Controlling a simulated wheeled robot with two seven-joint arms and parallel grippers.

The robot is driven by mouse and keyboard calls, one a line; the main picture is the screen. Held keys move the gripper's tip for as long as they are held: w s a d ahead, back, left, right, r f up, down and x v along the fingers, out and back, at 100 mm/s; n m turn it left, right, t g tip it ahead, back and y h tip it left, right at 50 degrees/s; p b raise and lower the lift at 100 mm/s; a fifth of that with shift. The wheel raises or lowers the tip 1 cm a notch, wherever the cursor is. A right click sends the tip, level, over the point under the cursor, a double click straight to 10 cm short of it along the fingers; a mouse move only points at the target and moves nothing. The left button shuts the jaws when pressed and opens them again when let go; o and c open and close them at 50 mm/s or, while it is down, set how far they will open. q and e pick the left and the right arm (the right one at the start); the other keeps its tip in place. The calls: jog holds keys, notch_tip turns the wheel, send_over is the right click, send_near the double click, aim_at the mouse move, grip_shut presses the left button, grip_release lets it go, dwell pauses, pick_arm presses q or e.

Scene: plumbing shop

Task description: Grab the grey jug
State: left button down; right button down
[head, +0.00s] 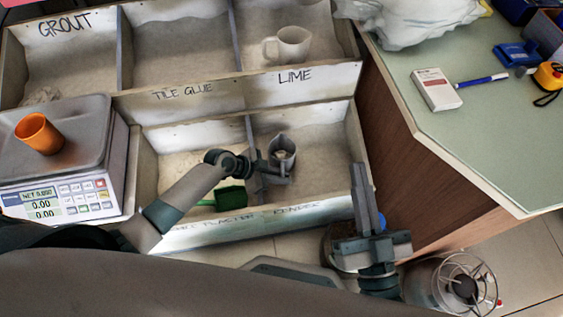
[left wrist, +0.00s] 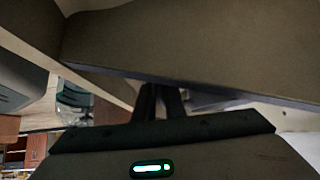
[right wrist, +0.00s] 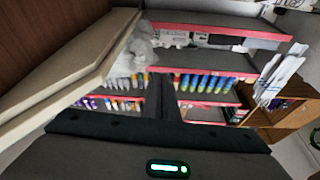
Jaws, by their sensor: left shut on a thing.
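The grey jug (head: 283,146) stands in the lower right compartment of the divided bin, in the head view. My left gripper (head: 276,172) is at the near side of the jug and is shut on it, seemingly at the handle. In the left wrist view a large dark brown-grey surface (left wrist: 200,45) fills the top, just past the closely spaced fingers (left wrist: 162,100). My right gripper (head: 365,198) is outside the bin at its right, shut and empty; its fingers (right wrist: 161,98) sit together in the right wrist view.
A white jug (head: 290,46) stands in the upper right compartment. An orange cup (head: 40,134) is on the scale (head: 62,170). A green-topped counter (head: 470,130) stands close on the right.

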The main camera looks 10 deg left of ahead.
pick_arm(q)
jog(key=shift+r, duration=0.2)
